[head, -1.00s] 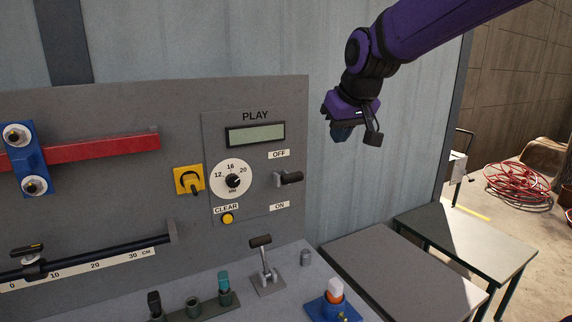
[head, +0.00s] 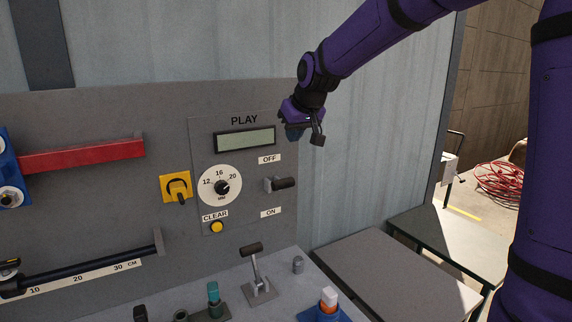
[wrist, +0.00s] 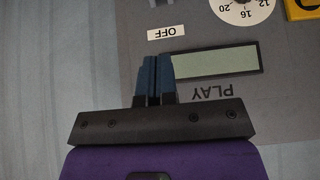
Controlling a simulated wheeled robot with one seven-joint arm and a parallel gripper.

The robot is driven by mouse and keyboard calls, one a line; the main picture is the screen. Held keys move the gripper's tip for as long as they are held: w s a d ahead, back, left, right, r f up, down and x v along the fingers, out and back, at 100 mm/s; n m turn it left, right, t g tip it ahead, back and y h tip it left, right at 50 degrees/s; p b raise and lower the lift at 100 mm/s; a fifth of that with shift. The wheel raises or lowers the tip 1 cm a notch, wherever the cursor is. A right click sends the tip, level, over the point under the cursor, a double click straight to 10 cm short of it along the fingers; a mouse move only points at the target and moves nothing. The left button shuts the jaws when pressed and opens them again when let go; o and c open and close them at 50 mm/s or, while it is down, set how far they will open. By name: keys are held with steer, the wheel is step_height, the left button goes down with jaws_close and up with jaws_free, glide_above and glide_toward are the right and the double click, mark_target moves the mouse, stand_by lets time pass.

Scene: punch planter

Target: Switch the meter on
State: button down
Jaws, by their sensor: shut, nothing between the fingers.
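The meter is a grey panel (head: 240,222) marked PLAY, with a blank display (head: 245,140), a round dial (head: 220,186) and a yellow CLEAR button (head: 217,227). Its switch lever (head: 280,184) sticks out between the OFF label (head: 270,159) above and the ON label (head: 271,212) below. My gripper (head: 296,133) is shut and empty, above and slightly right of the lever, near the panel's upper right edge. In the wrist view the blue fingers (wrist: 159,68) are together beside the display (wrist: 214,61), pointing towards the OFF label (wrist: 168,33).
A yellow rotary switch (head: 176,187) is left of the meter. A lever on a stand (head: 257,275), a grey peg (head: 298,265) and a blue holder (head: 325,312) are on the bench below. The wall right of the panel is bare.

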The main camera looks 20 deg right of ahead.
glide_above(285, 180)
steer(key=f, duration=0.8)
steer(key=shift+w+a, duration=0.15)
steer(key=shift+w, duration=0.05)
steer(key=f, duration=0.3)
steer(key=shift+s, duration=0.2)
steer(key=shift+f, duration=0.6)
steer(key=shift+f, duration=0.1)
